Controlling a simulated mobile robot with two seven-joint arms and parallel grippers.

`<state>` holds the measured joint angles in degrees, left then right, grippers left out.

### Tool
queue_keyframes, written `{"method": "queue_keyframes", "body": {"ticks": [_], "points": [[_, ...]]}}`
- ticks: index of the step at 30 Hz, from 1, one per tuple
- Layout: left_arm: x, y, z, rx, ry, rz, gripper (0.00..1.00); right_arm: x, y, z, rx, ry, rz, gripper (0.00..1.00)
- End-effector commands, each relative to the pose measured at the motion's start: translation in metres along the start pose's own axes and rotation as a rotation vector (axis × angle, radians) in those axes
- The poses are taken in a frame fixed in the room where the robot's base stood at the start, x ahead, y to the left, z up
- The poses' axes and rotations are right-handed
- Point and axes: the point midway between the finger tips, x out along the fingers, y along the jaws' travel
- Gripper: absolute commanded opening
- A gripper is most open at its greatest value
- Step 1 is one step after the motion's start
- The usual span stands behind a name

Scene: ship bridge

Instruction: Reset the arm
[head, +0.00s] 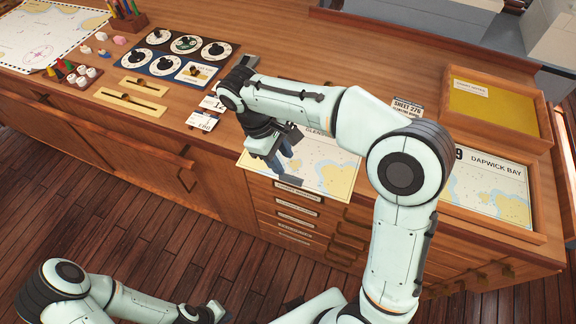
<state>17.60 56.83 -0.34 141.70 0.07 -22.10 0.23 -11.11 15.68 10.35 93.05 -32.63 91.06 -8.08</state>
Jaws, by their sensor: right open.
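My right arm (395,180) reaches up from the bottom and bends left over the wooden chart counter (350,65). Its gripper (283,166) points down over the left part of a chart sheet (325,170) near the counter's front edge. Its dark fingers are apart, with nothing seen between them. My left arm (130,303) lies low at the bottom left, over the floor and clear of the counter. Its wrist (212,310) meets the lower frame edge, and its fingers are not visible.
Dial panels (187,47) and yellow slider panels (130,97) are left of my right wrist. A yellow-bottomed tray (489,133) and a Dapwick Bay chart (490,188) lie at the right. Drawers (296,211) fill the counter front. The plank floor (130,225) at the left is clear.

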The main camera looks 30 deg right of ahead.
Motion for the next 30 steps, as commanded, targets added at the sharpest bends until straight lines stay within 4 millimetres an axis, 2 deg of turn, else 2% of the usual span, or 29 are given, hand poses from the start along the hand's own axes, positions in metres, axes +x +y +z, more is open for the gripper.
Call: {"method": "queue_keyframes", "body": {"ticks": [1, 3, 10, 23, 27, 30], "points": [[-0.006, 0.004, -0.004, 0.002, 0.005, 0.002, 0.0, -0.016, 0.001, -0.001, -0.001, 0.006, 0.003, 0.4], [-0.011, 0.006, -0.007, 0.003, 0.009, 0.003, 0.0, -0.03, 0.001, -0.001, 0.0, 0.004, 0.002, 0.4], [-0.019, 0.012, -0.014, 0.006, 0.017, 0.006, 0.0, -0.057, 0.001, -0.001, 0.0, 0.001, 0.0, 0.4], [-0.018, 0.01, -0.011, 0.005, 0.015, 0.005, 0.0, -0.059, -0.001, 0.001, -0.001, -0.003, -0.002, 0.4], [-0.016, 0.003, 0.007, 0.004, 0.01, 0.003, 0.0, -0.054, -0.011, 0.013, -0.002, -0.007, -0.005, 0.4], [-0.015, -0.007, 0.035, 0.004, 0.011, 0.004, 0.0, -0.048, -0.03, 0.037, -0.002, -0.005, -0.004, 0.4]]}}
